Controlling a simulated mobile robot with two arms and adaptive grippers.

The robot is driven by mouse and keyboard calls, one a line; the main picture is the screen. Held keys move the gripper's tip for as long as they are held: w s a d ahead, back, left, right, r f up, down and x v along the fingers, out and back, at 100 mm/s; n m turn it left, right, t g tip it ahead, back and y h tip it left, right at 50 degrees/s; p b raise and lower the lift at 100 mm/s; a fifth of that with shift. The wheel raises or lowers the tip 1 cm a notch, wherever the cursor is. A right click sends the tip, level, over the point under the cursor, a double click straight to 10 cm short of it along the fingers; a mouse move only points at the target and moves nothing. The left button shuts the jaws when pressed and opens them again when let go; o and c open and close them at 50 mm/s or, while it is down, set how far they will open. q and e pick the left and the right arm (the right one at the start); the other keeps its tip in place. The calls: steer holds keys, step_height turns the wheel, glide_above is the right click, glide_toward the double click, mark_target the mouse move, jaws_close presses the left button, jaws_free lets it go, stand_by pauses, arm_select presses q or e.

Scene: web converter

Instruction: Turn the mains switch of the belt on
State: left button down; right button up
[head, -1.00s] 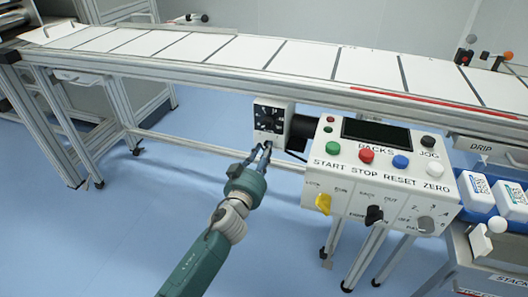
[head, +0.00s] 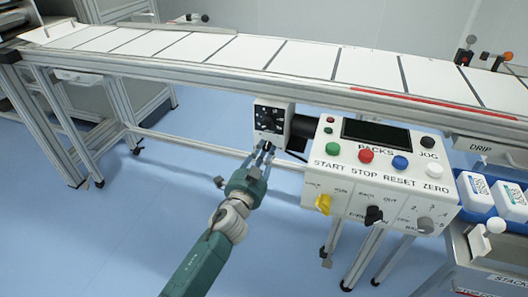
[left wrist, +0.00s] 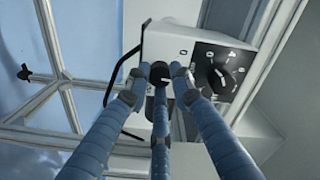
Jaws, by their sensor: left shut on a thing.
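A white box (head: 286,109) hangs under the belt frame, with a black speed-type dial (head: 268,119) on its front. In the left wrist view the box (left wrist: 180,40) carries a dial with marks (left wrist: 222,80) and, beside it, a small black knob (left wrist: 160,71) with a "0" printed near it. My left gripper (head: 267,149) is at the lower part of the box, shut on this black knob. The fingers (left wrist: 162,85) hide most of the knob, so its exact turn position cannot be told. My right gripper is not in view.
The belt (head: 300,58) runs above. A white control panel (head: 350,185) with coloured buttons, a yellow switch (head: 323,203) and a black switch (head: 373,215) stands close to the right. A blue tray (head: 468,203) with white packs is farther right. Open floor lies left.

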arm_select(q)
steer(key=m, duration=0.3)
steer(key=shift+d+r, duration=0.15)
steer(key=shift+r, duration=0.1)
steer(key=m, duration=0.3)
steer(key=shift+d+f+m, duration=0.1)
steer(key=shift+m, duration=0.6)
steer(key=shift+s, duration=0.1)
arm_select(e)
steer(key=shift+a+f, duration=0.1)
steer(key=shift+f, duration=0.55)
arm_select(q)
steer(key=shift+m, duration=0.3)
steer(key=shift+f, duration=0.1)
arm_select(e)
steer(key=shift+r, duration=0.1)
